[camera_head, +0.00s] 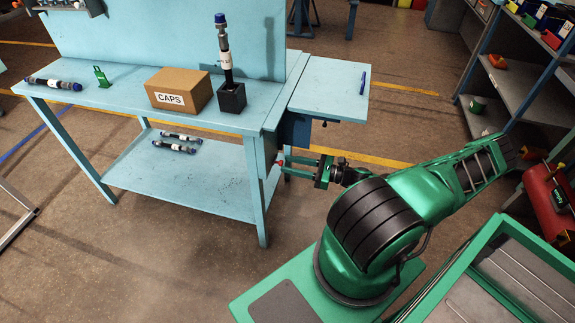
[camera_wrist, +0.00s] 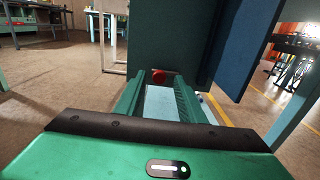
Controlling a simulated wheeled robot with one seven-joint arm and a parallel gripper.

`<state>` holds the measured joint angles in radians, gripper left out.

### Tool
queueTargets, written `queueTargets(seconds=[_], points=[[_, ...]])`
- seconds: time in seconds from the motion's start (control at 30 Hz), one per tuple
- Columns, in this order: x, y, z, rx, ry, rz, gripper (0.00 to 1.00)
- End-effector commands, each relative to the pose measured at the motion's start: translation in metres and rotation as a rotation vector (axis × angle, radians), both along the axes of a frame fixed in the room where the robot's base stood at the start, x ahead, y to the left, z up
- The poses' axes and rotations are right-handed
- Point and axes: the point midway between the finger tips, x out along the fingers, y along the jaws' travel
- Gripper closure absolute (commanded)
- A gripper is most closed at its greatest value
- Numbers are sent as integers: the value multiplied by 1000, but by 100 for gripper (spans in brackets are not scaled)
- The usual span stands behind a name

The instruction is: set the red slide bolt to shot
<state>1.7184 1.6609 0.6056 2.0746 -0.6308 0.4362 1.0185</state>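The red knob of the slide bolt (camera_head: 281,162) shows as a small spot at the right end of the light blue workbench, beside its front right leg. In the wrist view the red knob (camera_wrist: 158,76) sits against the lower edge of a dark teal panel, between and just beyond my fingertips. The rest of the bolt is hidden, and I cannot tell its position. My gripper (camera_head: 284,166) reaches left towards the knob with its two fingers apart. In the wrist view my gripper (camera_wrist: 160,84) is open, with nothing clearly held between the fingers.
The workbench (camera_head: 120,98) carries a cardboard box (camera_head: 178,89) marked CAPS, a hose upright in a black block (camera_head: 232,97), another hose (camera_head: 53,83) and a green stand (camera_head: 101,77). Its side leaf (camera_head: 328,88) overhangs near my gripper. Shelving (camera_head: 510,80) stands right. Floor in front is clear.

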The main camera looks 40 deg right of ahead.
Motion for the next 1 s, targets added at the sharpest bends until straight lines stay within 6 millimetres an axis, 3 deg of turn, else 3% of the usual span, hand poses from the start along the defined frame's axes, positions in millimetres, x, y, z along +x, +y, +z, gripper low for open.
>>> queueTargets(seconds=[0.47,0.6,0.63,0.83,1.0], points=[[10,8,0,0,0,0,64],[10,8,0,0,0,0,98],[10,8,0,0,0,0,100],[12,5,0,-2,0,0,100],[26,-13,-1,-4,1,0,100]])
